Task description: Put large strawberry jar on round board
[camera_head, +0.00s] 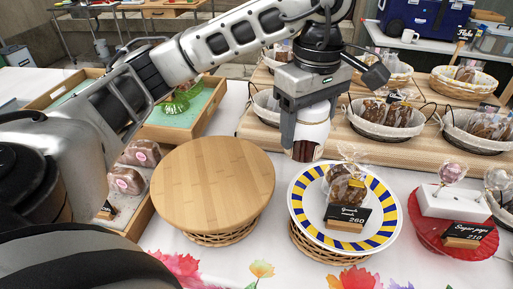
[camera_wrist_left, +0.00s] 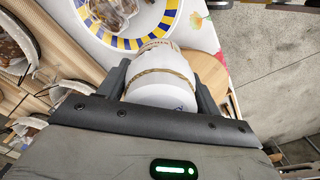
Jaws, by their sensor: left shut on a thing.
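My left gripper (camera_head: 306,130) is shut on a white jar (camera_head: 314,122), held in the air behind and above the striped plate. The wrist view shows the jar (camera_wrist_left: 163,78) between the two fingers, with a tan string around it; its label is not readable. The round board (camera_head: 212,183) is light wood, on a wicker base, left of the striped plate, and its top is bare. A part of the round board (camera_wrist_left: 210,72) also shows beyond the jar in the wrist view. My right gripper is not in view.
A blue-and-yellow striped plate (camera_head: 297,207) holds a wrapped bake and a price sign (camera_head: 347,217). A red stand (camera_head: 425,232) is at the right. Baskets (camera_head: 385,130) line the wooden riser behind. A tray with wrapped loaves (camera_head: 140,153) is left of the board.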

